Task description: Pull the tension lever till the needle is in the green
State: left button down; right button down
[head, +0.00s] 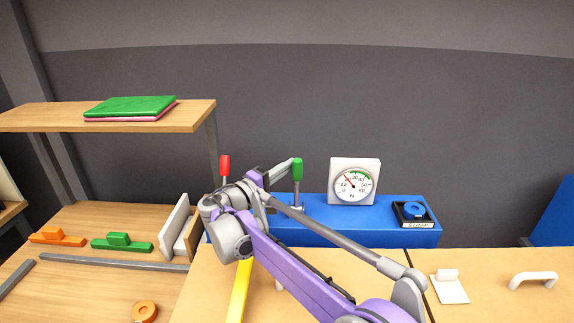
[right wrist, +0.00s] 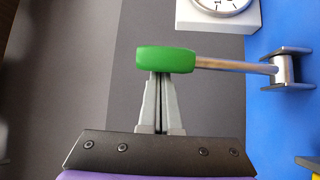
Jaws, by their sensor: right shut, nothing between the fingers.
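The lever with a green handle (head: 297,170) stands upright on the blue bench unit (head: 380,236). My right gripper (head: 286,166) is shut and empty, its fingertips at the left side of the green handle. In the right wrist view, the closed fingertips (right wrist: 160,76) meet the edge of the green handle (right wrist: 165,60); I cannot tell if they press on it. The white gauge (head: 353,185) stands right of the lever. Its red needle points up-left, at the low numbers, outside the green band at the top right of the dial. My left gripper is not in view.
A red-handled lever (head: 225,166) stands left, partly behind my arm. A black holder with a blue ring (head: 412,211) sits at the unit's right end. Orange (head: 57,238) and green (head: 121,243) blocks lie on the left table. A wooden shelf (head: 60,118) overhangs there.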

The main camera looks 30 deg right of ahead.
aim_at(293, 172)
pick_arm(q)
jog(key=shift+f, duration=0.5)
pick_arm(e)
jog(key=shift+m+h, duration=0.7)
jog(key=shift+h, duration=0.1)
jog(key=shift+s+a+f, duration=0.25)
jog(key=shift+s+a, duration=0.25)
jog(key=shift+s, duration=0.35)
jog(key=shift+s+a+f, duration=0.2)
jog(key=shift+s+a, duration=0.3)
jog(key=shift+s, duration=0.35)
